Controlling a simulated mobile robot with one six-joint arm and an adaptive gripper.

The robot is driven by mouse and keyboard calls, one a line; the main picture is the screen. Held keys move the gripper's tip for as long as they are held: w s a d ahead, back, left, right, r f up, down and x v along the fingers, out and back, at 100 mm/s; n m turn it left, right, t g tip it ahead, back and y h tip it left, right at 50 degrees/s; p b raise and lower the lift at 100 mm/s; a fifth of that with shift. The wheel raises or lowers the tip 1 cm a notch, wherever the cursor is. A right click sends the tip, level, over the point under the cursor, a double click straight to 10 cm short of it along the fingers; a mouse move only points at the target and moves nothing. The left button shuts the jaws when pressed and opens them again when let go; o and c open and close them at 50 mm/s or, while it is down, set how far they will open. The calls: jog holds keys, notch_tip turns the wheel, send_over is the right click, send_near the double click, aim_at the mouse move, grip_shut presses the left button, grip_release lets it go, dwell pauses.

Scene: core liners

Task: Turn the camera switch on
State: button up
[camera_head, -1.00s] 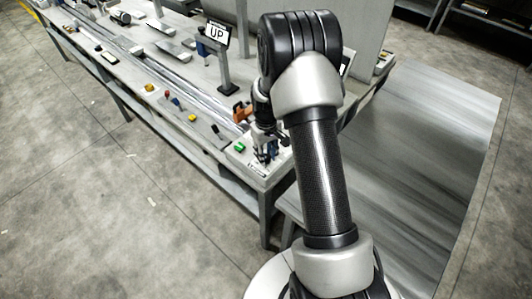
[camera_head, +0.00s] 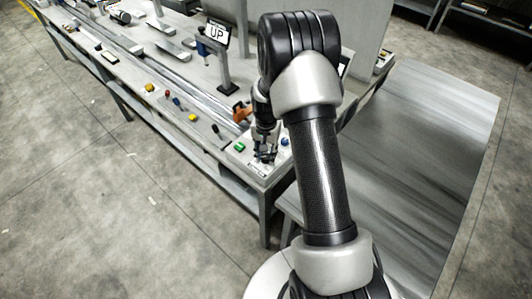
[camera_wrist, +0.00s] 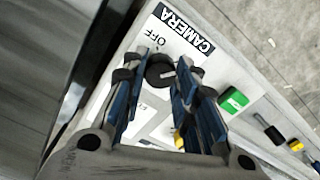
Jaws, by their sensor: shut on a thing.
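The camera switch is a round black knob (camera_wrist: 160,70) on a white panel (camera_wrist: 150,30) marked CAMERA and OFF in the wrist view. My gripper (camera_wrist: 163,78) reaches down over it, with a blue-sided finger on each side, and is shut on the knob. A light mark shows on the knob. In the head view my gripper (camera_head: 265,155) is low at the near corner of the bench, and the knob is hidden there.
A green button (camera_wrist: 233,100) sits beside the panel; it also shows in the head view (camera_head: 239,147). A yellow part (camera_wrist: 179,140) shows near the right finger. The bench (camera_head: 215,165) carries several small parts and an UP sign (camera_head: 217,32).

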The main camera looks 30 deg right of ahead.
aim_at(266, 156)
jog(key=shift+m, duration=0.7)
jog(key=o, duration=1)
jog(key=shift+o, duration=0.2)
notch_tip(266, 156, up, 12)
dwell(0.4)
